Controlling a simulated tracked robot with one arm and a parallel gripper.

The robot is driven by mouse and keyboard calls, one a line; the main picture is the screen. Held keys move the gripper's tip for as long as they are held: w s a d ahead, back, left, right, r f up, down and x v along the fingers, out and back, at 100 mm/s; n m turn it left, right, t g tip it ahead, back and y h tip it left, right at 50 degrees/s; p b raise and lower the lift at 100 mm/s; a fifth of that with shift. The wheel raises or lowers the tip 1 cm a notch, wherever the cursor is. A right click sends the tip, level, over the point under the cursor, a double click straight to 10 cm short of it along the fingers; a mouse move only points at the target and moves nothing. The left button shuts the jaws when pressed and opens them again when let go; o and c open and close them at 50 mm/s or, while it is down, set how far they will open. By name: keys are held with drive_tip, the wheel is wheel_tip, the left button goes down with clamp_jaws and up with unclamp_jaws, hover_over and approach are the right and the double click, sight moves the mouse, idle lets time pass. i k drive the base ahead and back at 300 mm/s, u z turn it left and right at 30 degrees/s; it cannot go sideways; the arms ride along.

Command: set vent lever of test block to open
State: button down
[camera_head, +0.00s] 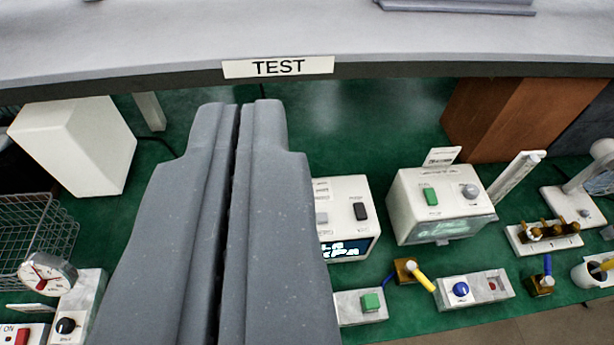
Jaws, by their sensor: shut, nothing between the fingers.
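My gripper (245,106) is shut and empty. Its two grey fingers lie side by side and cover the left middle of the view, pointing at the shelf edge. A sign reading TEST (278,67) is on that edge, just beyond the fingertips. At the lower right, a brass fitting (404,270) carries a yellow lever (421,278) slanting down to the right. Another brass fitting (540,286) carries an upright blue lever (547,265). I cannot tell which piece is the test block or which lever is its vent lever. The fingers hide part of the bench.
Two white instruments (345,199) (412,187) stand right of the fingers. A grey block with a blue knob (473,290) and one with a green button (359,307) lie in front. A gauge (46,273) and wire basket (62,231) are left. Green bench surface (380,120) is clear behind.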

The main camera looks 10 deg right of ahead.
sight(411, 266)
drive_tip(key=k, duration=1.65)
drive_tip(key=z, duration=0.9)
drive_tip(key=i, duration=0.5)
drive_tip(key=u, duration=0.4)
